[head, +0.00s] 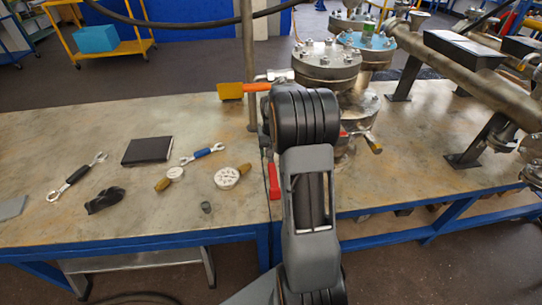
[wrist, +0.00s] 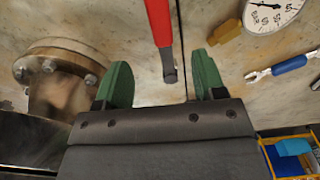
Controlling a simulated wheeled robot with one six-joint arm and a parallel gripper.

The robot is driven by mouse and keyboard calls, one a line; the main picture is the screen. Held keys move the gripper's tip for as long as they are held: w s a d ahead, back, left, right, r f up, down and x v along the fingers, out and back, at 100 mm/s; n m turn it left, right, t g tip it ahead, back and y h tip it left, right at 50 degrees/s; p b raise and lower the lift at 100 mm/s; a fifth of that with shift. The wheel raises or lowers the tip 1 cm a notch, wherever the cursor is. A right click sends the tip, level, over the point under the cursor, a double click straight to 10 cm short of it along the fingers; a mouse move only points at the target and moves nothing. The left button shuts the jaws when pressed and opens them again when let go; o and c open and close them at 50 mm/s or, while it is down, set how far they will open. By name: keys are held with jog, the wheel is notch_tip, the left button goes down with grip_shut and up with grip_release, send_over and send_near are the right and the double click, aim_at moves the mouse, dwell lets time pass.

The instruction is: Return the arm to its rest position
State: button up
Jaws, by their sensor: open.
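My gripper (wrist: 162,82) shows in the wrist view as two green fingers held apart, with nothing gripped between them. A red handle (wrist: 159,22) with a dark end points down toward the gap between the fingers; I cannot tell how far beyond them it is. In the head view my arm (head: 308,200) reaches up from the bottom, bent over the table, and its gripper is hidden behind the arm's own links. A red handle (head: 273,181) shows just left of the arm.
The table (head: 120,228) holds a wrench (head: 76,177), a black box (head: 147,150), a blue-handled wrench (head: 202,155) and gauges (head: 228,178) at left. A flanged vessel (head: 326,62) stands close behind my arm. A pipe (head: 470,72) lies right. An orange-yellow handle (head: 243,89) sticks out left.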

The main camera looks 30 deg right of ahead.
jog(key=shift+r, duration=0.5)
jog(key=s+a+r+n+t+p, duration=0.1)
jog(key=s+a+r+n+p, duration=0.2)
jog(key=s+a+r+p, duration=0.4)
jog(key=s+a+r+n+t+p, duration=0.2)
jog(key=s+a+r+p, duration=0.6)
jog(key=r, duration=0.9)
jog(key=s+a, duration=0.3)
jog(key=a, duration=0.2)
jog(key=shift+a+r+n+t, duration=0.3)
jog(key=shift+a+r+n, duration=0.05)
jog(key=shift+r+n, duration=0.05)
